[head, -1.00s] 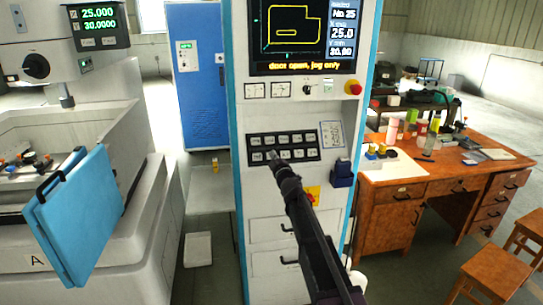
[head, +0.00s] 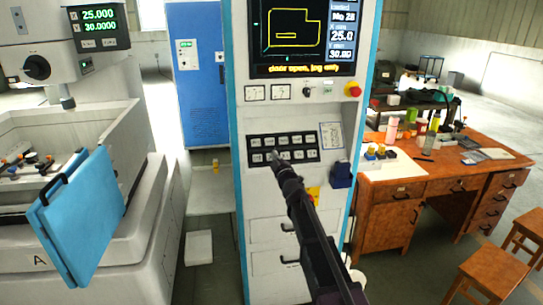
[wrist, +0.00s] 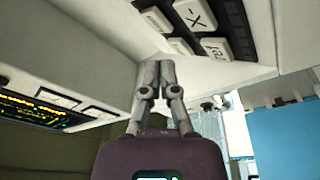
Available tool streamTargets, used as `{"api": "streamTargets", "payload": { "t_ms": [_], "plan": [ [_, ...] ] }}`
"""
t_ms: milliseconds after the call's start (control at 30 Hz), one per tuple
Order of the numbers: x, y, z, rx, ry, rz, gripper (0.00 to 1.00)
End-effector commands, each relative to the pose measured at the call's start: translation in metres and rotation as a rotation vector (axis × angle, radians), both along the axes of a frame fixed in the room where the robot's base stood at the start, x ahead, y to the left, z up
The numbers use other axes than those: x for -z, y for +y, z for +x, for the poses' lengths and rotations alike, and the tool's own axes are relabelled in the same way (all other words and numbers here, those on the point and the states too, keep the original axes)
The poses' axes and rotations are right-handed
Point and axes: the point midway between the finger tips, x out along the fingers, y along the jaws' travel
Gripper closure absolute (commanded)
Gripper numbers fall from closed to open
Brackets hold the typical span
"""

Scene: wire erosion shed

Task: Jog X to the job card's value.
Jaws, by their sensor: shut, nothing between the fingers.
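In the head view the control cabinet has a black keypad (head: 283,148) with two rows of pale keys. My gripper (head: 275,159) is shut and empty, its tip at the keypad's lower row; contact cannot be told. In the wrist view the shut fingertips (wrist: 157,66) are near a key marked X- (wrist: 196,14) and a Y key (wrist: 216,48). The screen (head: 300,35) shows X 25.0, Y about 30 and "door open, jog only". The readout (head: 98,16) on the left machine shows 25.000 and 30.0000. A small printed card (head: 331,135) is right of the keypad, too small to read.
A red emergency button (head: 353,90) sits right of the keypad's upper side. A blue door panel (head: 80,215) stands open on the left machine. A wooden desk (head: 395,190) with bottles is to the right, with stools in front. A blue cabinet (head: 203,110) stands behind.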

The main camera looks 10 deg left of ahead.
Motion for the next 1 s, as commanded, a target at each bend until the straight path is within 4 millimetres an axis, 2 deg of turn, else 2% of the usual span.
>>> {"api": "streamTargets", "payload": {
  "t_ms": [267,1000],
  "plan": [
    [-0.0101,-0.0038,-0.0129,0.0,0.0,0.0,1.0],
    [-0.0097,-0.0037,-0.013,0.0,0.0,0.0,1.0]
  ]
}}
